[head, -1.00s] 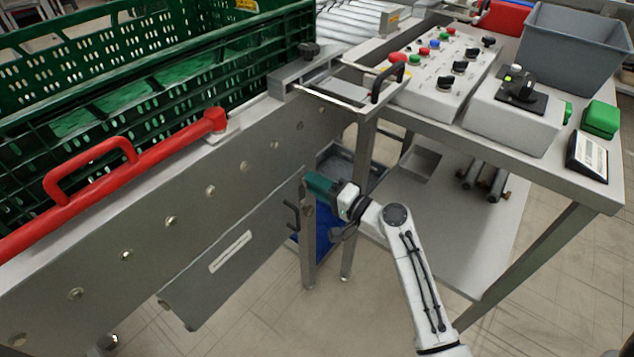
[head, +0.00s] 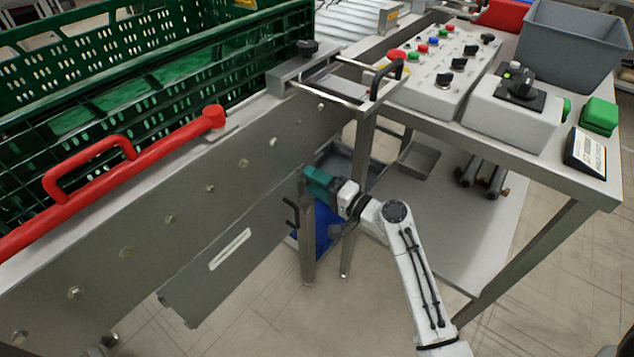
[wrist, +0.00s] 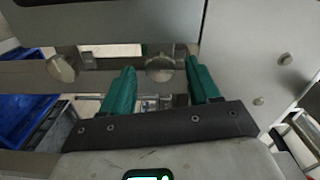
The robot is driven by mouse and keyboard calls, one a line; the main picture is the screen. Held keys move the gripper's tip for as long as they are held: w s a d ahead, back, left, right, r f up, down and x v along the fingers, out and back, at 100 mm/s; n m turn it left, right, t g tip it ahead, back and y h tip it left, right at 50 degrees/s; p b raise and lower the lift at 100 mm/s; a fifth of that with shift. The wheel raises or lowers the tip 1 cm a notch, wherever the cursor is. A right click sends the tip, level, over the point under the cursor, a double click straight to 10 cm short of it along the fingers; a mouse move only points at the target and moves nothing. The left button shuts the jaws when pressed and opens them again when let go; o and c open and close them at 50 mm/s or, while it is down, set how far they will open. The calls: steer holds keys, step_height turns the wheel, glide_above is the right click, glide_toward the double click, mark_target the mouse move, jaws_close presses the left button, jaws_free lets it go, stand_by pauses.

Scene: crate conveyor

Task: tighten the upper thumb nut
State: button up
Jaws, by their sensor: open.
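My gripper (head: 313,180) has green fingers and is at the top of a metal post (head: 308,245) below the conveyor side. In the wrist view my gripper (wrist: 160,65) is open. Two round metal thumb nuts show on the post, which lies sideways there. The one nearer the conveyor panel, apparently the upper thumb nut (wrist: 160,69), appears between the fingertips. I cannot tell whether the fingers reach around it. The other, apparently the lower thumb nut (wrist: 62,68), is left of the fingers. Both nuts are hidden in the head view.
The conveyor side panel (head: 240,165) with bolts is above and left of my gripper. A grey hanging plate (head: 205,285) is at lower left. A blue bin (head: 328,228) stands behind the post. A control table (head: 545,165) is on the right.

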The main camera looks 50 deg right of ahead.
steer(key=s, duration=1)
steer(key=shift+s+d, duration=0.15)
steer(key=shift+s, duration=0.25)
